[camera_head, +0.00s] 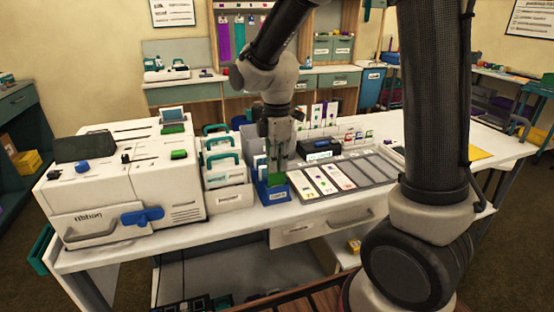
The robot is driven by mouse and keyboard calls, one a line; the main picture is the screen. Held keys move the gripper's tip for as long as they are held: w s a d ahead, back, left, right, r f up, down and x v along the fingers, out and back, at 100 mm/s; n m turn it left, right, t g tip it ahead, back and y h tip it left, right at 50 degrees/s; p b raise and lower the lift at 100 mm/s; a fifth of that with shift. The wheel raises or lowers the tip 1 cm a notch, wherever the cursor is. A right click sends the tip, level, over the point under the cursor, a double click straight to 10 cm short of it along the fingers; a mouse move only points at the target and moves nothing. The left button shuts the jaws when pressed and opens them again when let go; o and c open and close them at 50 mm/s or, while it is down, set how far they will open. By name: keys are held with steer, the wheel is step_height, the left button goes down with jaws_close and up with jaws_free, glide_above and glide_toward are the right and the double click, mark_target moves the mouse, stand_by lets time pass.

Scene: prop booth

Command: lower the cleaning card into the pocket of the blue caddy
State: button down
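The blue caddy (277,197) stands near the front edge of the white table, just right of the white card holder. My gripper (279,168) points down directly above the caddy, with its fingertips close to the caddy's opening. A small green piece (277,180) shows at the caddy's mouth below the fingers. A pale upright card (260,167) shows at the caddy's left side. I cannot tell which of these is the cleaning card, or whether the fingers hold one. The pocket's inside is hidden.
A large white printer (125,185) stands at left. A white holder (232,198) with teal-handled items is beside the caddy. At right lie a grey card tray (372,170) and a black device (320,149). Upright cards stand behind the gripper. The table's front edge is close.

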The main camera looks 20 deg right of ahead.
steer(key=shift+f, duration=0.4)
steer(key=c, duration=1.6)
jaws_free()
steer(key=shift+o, duration=0.2)
step_height(320, 180, up, 12)
